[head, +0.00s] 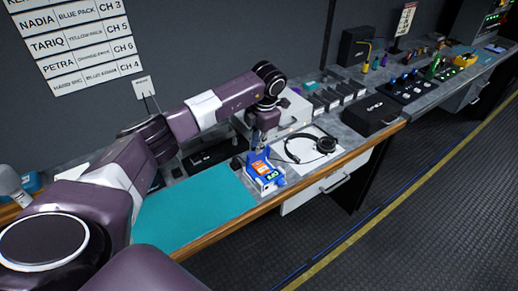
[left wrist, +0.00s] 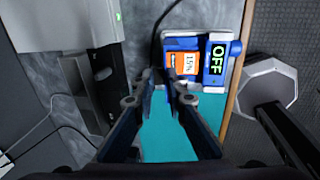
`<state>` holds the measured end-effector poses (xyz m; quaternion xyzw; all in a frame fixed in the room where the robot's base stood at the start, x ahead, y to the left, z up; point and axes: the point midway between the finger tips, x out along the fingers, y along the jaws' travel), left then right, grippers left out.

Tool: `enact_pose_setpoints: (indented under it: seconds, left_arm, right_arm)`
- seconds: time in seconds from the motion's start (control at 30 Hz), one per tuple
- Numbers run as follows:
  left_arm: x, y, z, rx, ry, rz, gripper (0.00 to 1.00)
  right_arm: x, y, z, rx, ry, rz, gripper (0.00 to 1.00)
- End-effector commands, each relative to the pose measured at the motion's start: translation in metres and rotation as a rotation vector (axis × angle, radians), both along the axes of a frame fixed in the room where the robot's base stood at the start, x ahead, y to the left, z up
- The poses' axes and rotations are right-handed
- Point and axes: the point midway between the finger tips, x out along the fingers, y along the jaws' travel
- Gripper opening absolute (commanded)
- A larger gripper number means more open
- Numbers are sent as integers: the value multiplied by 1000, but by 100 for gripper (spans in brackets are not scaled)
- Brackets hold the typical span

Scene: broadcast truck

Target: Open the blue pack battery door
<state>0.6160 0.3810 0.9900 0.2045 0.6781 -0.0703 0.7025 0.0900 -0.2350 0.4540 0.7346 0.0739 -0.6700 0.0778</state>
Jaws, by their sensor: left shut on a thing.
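The blue pack (head: 266,174) lies on the workbench at the right end of the teal mat, with an orange label and a small dark display. In the left wrist view the pack (left wrist: 232,62) shows an orange panel and a display reading OFF. My left gripper (head: 259,142) comes down over the pack's far edge. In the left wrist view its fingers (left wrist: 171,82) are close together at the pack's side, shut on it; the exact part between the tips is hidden. I cannot make out the battery door's outline. My right gripper is not in view.
The teal mat (head: 188,212) is bare left of the pack. Headphones (head: 312,147) lie on a white sheet just right of it. A black case (head: 372,116) stands further right. A dark cable runs close to the fingers in the left wrist view.

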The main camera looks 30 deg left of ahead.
Motion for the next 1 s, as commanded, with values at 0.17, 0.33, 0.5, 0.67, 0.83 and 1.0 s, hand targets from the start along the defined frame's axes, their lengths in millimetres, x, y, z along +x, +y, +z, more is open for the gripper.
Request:
enact_pose_setpoints:
  seconds: [0.17,0.33,0.5,0.67,0.83,1.0]
  left_arm:
    - [5,11,-2,-76,26,2,0]
    - [7,15,0,-75,26,0,0]
    - [7,15,1,-74,26,-1,0]
    - [7,15,1,-74,26,-1,14]
    - [7,15,1,-74,26,-1,28]
    - [6,14,0,-74,28,0,28]
  right_arm:
    - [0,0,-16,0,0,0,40]
    - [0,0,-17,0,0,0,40]
    - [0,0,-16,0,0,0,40]
    - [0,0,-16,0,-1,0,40]
    - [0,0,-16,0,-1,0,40]
    - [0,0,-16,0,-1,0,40]
